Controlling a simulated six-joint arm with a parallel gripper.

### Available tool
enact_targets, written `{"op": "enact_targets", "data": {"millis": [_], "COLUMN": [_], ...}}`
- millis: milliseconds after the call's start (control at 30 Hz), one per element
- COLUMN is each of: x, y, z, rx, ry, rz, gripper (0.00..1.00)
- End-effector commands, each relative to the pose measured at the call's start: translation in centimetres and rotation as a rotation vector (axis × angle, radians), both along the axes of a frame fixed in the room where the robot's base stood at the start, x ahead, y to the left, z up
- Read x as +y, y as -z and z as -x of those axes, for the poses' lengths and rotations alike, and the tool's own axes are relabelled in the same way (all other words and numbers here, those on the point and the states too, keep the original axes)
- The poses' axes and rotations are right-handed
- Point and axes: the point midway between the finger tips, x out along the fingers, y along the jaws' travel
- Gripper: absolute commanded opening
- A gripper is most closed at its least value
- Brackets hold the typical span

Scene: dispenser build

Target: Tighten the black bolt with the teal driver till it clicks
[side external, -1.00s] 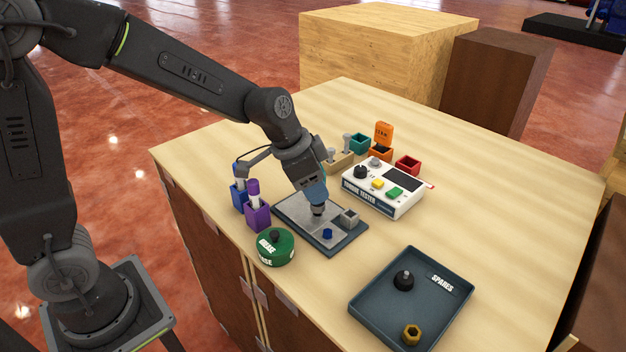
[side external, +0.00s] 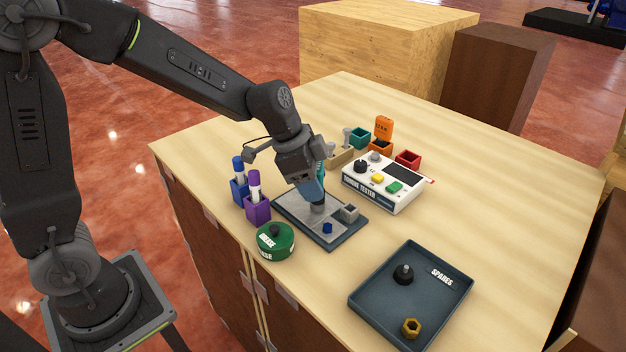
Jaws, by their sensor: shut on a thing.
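My gripper (side external: 312,190) points down over the grey metal plate (side external: 299,209) on its dark base. It is shut on the teal driver (side external: 322,174), of which only a thin teal strip shows beside the jaws. The driver's lower end meets the plate area at a dark grey round piece (side external: 318,209). The black bolt under it is hidden, so I cannot tell how it sits. A blue bolt head (side external: 327,228) and a small grey block (side external: 349,213) stand on the plate close by.
The white torque tester (side external: 383,187) stands behind right of the plate. Marker cups (side external: 257,210) and a green tin (side external: 275,242) are close on the left. The spares tray (side external: 365,300) at front right holds a black bolt (side external: 403,274) and a brass nut (side external: 411,328).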

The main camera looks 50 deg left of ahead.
Motion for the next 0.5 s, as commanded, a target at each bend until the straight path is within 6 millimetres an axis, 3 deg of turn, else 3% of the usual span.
{"op": "enact_targets", "data": {"millis": [233, 500], "x": [0.16, 0.16], "y": [-0.04, -0.08], "z": [-0.26, -0.22], "rx": [-0.001, -0.004], "ry": [0.252, 0.286], "rz": [0.001, 0.000], "gripper": [0.11, 0.11]}}
